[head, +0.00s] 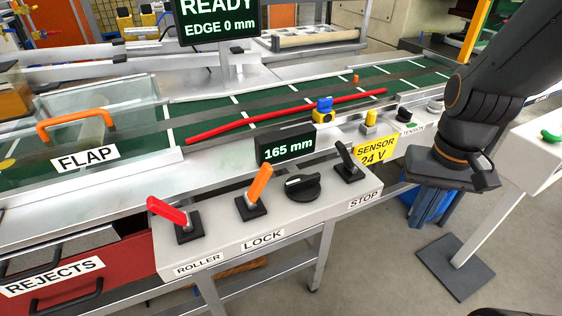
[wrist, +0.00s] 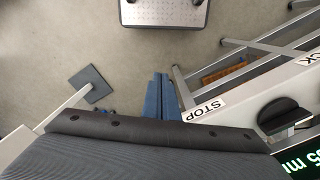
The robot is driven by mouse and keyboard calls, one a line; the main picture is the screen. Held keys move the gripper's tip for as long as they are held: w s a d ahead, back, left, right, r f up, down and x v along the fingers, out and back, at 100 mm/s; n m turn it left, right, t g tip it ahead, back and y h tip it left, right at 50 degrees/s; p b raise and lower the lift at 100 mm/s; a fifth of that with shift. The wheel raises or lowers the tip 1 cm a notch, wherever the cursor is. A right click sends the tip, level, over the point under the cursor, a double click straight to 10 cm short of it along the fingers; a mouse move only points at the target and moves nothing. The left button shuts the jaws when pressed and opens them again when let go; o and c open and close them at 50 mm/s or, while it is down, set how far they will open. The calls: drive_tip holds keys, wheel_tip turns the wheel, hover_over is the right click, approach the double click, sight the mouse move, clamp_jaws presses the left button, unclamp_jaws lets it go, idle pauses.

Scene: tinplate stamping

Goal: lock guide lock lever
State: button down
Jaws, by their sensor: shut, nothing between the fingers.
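The guide lock lever is the orange-handled lever (head: 259,184) on the white control panel, behind the LOCK label (head: 262,240). Its handle rises from a black base and leans up and to the right in the head view. My gripper (head: 453,176) is at the right of the head view, beyond the panel's STOP end and well apart from the lever. It is shut and empty. In the wrist view a dark part of my gripper (wrist: 150,134) fills the bottom; the orange lever does not show there.
A red ROLLER lever (head: 168,211) stands left of the orange one. A black knob (head: 301,187) and black STOP lever (head: 347,160) stand to its right. The 165 mm display (head: 286,147) is behind.

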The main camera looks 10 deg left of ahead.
sight(258, 186)
drive_tip(key=w+a+r+m+g+y+p, duration=0.1)
drive_tip(key=w+a+r+m+y+p, duration=0.1)
drive_tip(key=a, duration=0.5)
drive_tip(key=w+a+r+m+g+y+p, duration=0.2)
drive_tip(key=w+a+r+m+p, duration=0.1)
drive_tip(key=a+r, duration=0.4)
drive_tip(key=w+a+r+m+g+y+p, duration=0.1)
drive_tip(key=w+a+r+m+y+p, duration=0.1)
drive_tip(key=a, duration=0.5)
wheel_tip(258, 186, up, 3)
drive_tip(key=m+y+p, duration=0.1)
drive_tip(key=m+p, duration=0.2)
drive_tip(key=shift+w+a, duration=0.25)
drive_tip(key=shift+w, duration=0.15)
drive_tip(key=shift+f, duration=0.15)
drive_tip(key=p+x, duration=0.2)
drive_tip(key=x, duration=0.8)
drive_tip(key=shift+s, duration=0.15)
